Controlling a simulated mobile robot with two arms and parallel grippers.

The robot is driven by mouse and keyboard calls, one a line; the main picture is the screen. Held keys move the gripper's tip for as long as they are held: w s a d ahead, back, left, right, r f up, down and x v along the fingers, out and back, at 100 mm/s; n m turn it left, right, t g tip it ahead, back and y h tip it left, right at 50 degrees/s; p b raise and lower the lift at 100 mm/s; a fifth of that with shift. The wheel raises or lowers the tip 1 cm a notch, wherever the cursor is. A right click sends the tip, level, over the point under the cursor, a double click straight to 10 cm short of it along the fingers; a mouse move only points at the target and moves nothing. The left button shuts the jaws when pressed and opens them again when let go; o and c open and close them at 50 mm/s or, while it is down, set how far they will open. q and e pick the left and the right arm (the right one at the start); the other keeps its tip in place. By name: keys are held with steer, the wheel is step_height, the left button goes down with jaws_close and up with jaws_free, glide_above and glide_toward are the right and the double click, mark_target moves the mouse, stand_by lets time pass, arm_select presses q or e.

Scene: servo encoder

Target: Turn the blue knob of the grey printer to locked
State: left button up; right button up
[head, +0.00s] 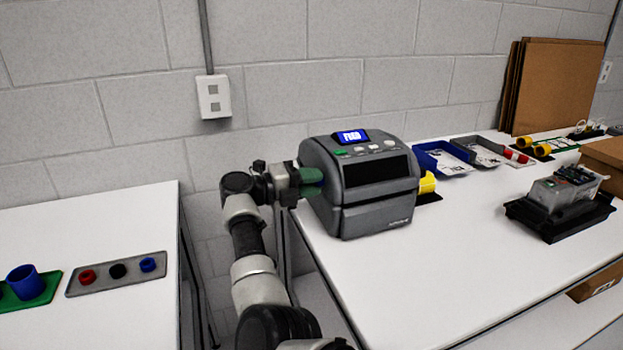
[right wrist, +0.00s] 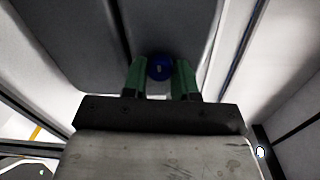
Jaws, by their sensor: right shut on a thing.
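The grey printer (head: 365,190) stands on the white table, with a lit blue screen on its top whose text I cannot read surely. The blue knob (right wrist: 159,68) is on the printer's side (right wrist: 100,40), seen in the right wrist view; in the head view it is hidden. My right gripper (head: 312,182) reaches the printer's left side from the left. In the right wrist view its green fingers (right wrist: 160,78) stand on either side of the knob and are shut on it. A small white mark shows on the knob's face. My left gripper is not in view.
A blue tray (head: 440,158) and a yellow part (head: 427,183) are right of the printer. A gap separates this table from the left table (head: 120,230). The table front is clear.

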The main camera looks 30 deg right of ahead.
stand_by(0.5)
steer(key=o, duration=0.9)
steer(key=shift+o, duration=0.2)
steer(key=shift+a, duration=0.1)
steer(key=b+v, duration=0.2)
steer(key=v, duration=0.8)
steer(key=shift+a, duration=0.35)
steer(key=shift+w, duration=0.1)
